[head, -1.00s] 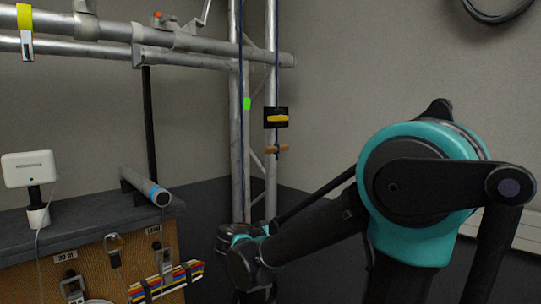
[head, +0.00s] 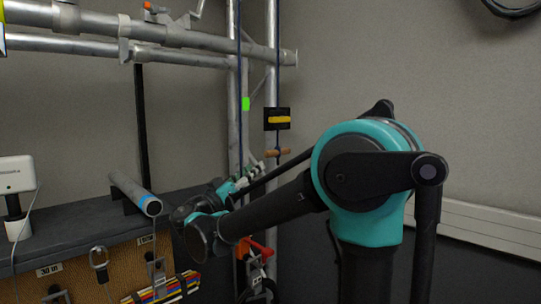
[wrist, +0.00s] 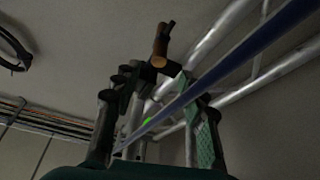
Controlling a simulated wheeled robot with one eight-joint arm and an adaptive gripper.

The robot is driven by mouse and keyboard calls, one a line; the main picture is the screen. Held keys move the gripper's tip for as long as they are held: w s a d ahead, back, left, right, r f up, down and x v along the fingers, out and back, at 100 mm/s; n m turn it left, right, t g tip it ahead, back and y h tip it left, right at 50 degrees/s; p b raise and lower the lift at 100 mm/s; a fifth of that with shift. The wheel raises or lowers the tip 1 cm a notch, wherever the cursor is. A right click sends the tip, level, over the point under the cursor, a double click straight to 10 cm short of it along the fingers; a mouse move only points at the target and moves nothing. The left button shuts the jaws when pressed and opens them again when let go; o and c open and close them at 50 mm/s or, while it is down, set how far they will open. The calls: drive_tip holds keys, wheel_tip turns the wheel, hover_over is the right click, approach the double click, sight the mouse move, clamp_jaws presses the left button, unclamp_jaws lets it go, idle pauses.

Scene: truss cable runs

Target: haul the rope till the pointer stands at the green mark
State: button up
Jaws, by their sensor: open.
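A dark blue rope (head: 240,62) runs down the left truss upright beside the green mark (head: 245,104). Another dark line (head: 278,60) runs down the right upright to a black plate with the yellow pointer (head: 278,120). The pointer stands a little lower than the green mark. A wooden crosspiece (head: 278,153) hangs below the plate; it also shows beyond my fingertips in the wrist view (wrist: 159,48). My gripper (head: 252,172) is open, below and left of the crosspiece. In the wrist view, blue rope (wrist: 235,62) crosses diagonally over the open fingers; I cannot tell whether it touches them.
An orange-red fitting (head: 258,248) sits low on the truss, partly behind my arm. A dark-topped case (head: 75,240) with a grey tube (head: 135,192) stands at left. Horizontal truss pipes (head: 160,35) cross above.

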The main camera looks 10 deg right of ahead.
sight(266, 157)
drive_tip(key=x, duration=1)
drive_tip(key=shift+w+d, duration=0.15)
drive_tip(key=shift+d, duration=0.05)
drive_tip(key=shift+c, duration=0.3)
clamp_jaws()
